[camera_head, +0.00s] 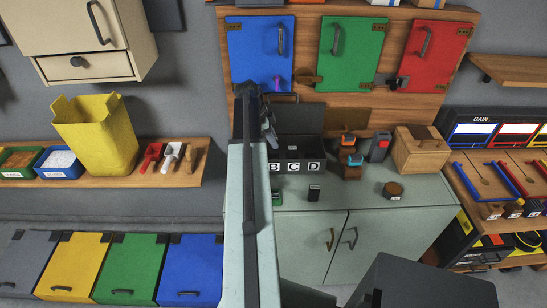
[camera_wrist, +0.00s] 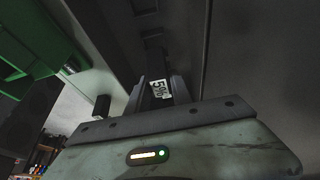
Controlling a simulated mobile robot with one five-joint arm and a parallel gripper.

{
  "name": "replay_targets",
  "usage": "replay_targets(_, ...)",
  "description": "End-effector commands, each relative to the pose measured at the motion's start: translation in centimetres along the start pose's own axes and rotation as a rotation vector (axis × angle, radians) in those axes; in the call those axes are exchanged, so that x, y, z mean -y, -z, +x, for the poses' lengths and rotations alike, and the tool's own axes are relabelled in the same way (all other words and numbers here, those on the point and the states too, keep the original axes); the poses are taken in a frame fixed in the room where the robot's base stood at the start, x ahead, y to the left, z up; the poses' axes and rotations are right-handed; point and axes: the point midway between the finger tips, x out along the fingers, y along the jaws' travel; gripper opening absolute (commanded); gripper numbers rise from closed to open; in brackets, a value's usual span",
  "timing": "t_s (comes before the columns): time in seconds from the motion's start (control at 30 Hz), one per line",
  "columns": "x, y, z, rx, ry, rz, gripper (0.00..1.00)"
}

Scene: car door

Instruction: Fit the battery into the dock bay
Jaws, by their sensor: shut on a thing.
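The dock appears to be the dark box (camera_head: 298,120) on the cabinet top, with white labels B, C and D on its front; my arm covers its left end. My gripper (camera_head: 270,132) is at the box's left part, mostly hidden by my arm. In the wrist view my gripper (camera_wrist: 160,94) is shut on a dark piece with a white label (camera_wrist: 159,88), which seems to be the battery. A dark wall stands close around it there. I cannot tell whether the battery is inside a bay.
On the cabinet top (camera_head: 370,188) stand a small black block (camera_head: 314,193), a round brown tin (camera_head: 393,190), an orange and teal stack (camera_head: 350,158), a grey-red item (camera_head: 379,147) and a wooden box (camera_head: 420,150). Blue, green (camera_head: 348,50) and red doors hang above.

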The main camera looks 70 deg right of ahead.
Motion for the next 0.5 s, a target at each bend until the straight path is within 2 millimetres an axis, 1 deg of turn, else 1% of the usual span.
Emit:
replay_targets(0.03,0.0,-0.4,1.1,0.0,0.0,0.0,0.0)
replay_targets(0.13,0.0,-0.6,1.4,0.0,0.0,0.0,0.0)
replay_targets(0.27,0.0,-0.5,1.3,0.0,0.0,0.001,0.0)
replay_targets(0.33,0.0,-0.7,1.7,0.0,0.0,0.001,0.0)
replay_targets(0.5,0.0,-1.8,4.4,0.0,-0.001,0.001,0.0)
